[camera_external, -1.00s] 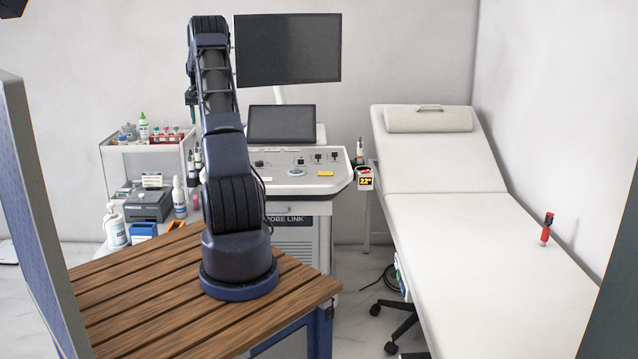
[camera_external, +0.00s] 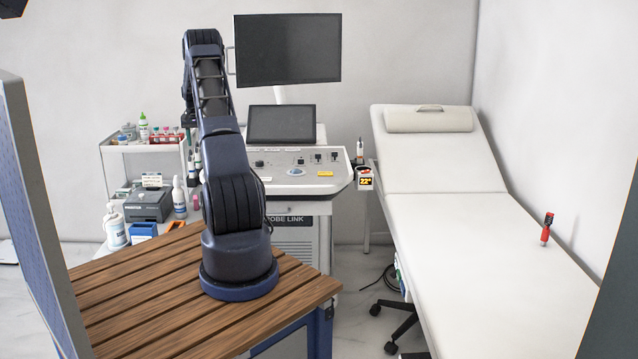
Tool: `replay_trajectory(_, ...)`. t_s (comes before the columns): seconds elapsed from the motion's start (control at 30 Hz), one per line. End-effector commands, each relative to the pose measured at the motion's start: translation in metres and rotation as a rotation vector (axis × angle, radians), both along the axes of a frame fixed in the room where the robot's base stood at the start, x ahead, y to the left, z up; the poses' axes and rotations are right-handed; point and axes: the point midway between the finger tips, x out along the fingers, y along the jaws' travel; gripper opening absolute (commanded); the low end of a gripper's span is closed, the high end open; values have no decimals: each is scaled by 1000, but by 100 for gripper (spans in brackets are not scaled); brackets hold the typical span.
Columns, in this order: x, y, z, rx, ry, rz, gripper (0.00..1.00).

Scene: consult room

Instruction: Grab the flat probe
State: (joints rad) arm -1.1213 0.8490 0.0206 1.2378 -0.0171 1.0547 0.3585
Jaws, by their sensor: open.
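An ultrasound console (camera_external: 318,185) stands behind my arm. Slim white-and-dark probes (camera_external: 194,165) sit upright at its left side, partly behind my arm. Another upright probe (camera_external: 360,150) is at its right side. I cannot tell which one is the flat probe. My gripper (camera_external: 188,120) hangs down at the left of my arm, small and dark, just above the left-side probes in the picture. It is open, and nothing is seen in it. Whether it touches a probe cannot be told.
A white cart (camera_external: 128,148) with bottles and a printer stands to the left. A monitor (camera_external: 287,48) and a smaller screen (camera_external: 281,124) rise above the console. A white couch (camera_external: 470,250) with a red-handled item (camera_external: 546,228) is on the right. A slatted wooden table (camera_external: 140,315) is in front.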

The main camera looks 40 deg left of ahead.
Motion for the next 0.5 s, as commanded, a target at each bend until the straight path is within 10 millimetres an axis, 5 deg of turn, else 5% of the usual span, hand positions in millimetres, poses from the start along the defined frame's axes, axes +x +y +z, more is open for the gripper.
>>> replay_trajectory(0.2,0,-1,-28,-1,0,0,47)
replay_trajectory(0.43,0,-1,-30,-1,-1,0,47)
replay_trajectory(0.5,0,-1,-30,-1,-1,0,38)
